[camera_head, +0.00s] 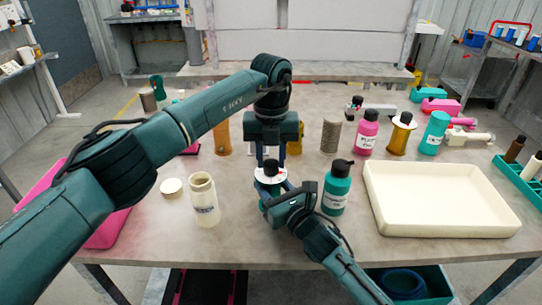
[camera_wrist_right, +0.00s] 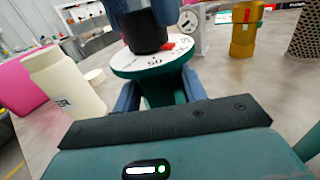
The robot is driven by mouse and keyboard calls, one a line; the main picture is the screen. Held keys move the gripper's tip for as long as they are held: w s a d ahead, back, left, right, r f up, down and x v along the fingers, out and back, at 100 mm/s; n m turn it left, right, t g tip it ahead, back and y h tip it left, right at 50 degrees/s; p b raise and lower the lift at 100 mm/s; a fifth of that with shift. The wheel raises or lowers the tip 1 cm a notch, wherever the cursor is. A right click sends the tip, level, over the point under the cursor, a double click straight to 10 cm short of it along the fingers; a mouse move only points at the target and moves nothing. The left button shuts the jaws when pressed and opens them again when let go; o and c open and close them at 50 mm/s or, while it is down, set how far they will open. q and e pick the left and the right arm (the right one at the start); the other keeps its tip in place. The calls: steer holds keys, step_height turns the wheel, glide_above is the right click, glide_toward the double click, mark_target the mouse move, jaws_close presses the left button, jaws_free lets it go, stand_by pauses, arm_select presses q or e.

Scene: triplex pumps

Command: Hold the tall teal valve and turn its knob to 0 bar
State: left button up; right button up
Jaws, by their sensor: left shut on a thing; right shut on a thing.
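The teal valve stands upright near the front middle of the table, with a white round dial (camera_head: 259,176) on top. In the right wrist view its teal body (camera_wrist_right: 164,90) shows below the dial and its black knob (camera_wrist_right: 147,36) above it. My left gripper (camera_head: 269,163) comes down from above and is shut on the knob. My right gripper (camera_head: 274,194) comes in from the front right and is shut around the body below the dial. A red mark (camera_wrist_right: 168,46) shows beside the knob on the right; the value it points at cannot be read.
A white bottle (camera_head: 204,203) and a loose lid (camera_head: 171,186) stand left of the valve. A teal bottle with black cap (camera_head: 337,188) stands close on the right, then a cream tray (camera_head: 445,228). A mesh cylinder (camera_head: 331,136), pink bottle (camera_head: 367,134) and amber valve (camera_head: 399,140) stand behind.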

mark_target(271, 162)
arm_select(q)
steer(key=m, duration=0.3)
steer(key=shift+m, duration=0.3)
steer(key=m, duration=0.4)
steer(key=shift+m, duration=0.3)
steer(key=m, duration=0.3)
steer(key=shift+m, duration=2.3)
steer(key=o, duration=1)
step_height(271, 162, up, 12)
steer(key=shift+r, duration=0.1)
